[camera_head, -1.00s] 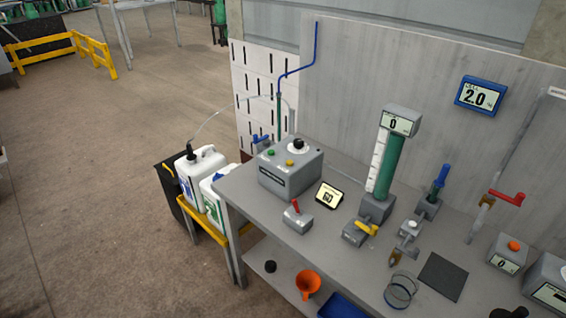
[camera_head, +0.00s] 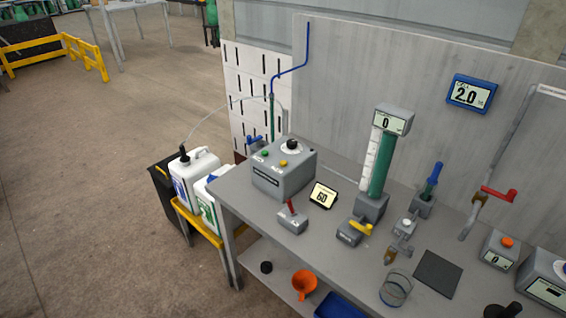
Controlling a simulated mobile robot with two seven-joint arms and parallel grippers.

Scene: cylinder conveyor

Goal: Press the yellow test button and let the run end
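The yellow test button (camera_head: 283,163) is a small round cap on top of a grey control box (camera_head: 283,178) at the left part of the bench. A green button (camera_head: 265,153) and a black knob on a white dial (camera_head: 291,145) sit on the same top face. A small display in front of the box (camera_head: 322,195) reads 60. The tall green column's display (camera_head: 389,121) reads 0. Neither of my grippers shows clearly in the head view, and nothing touches the yellow button.
A wall display (camera_head: 471,93) reads 2.0. An orange funnel (camera_head: 304,283) sits on the lower shelf.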

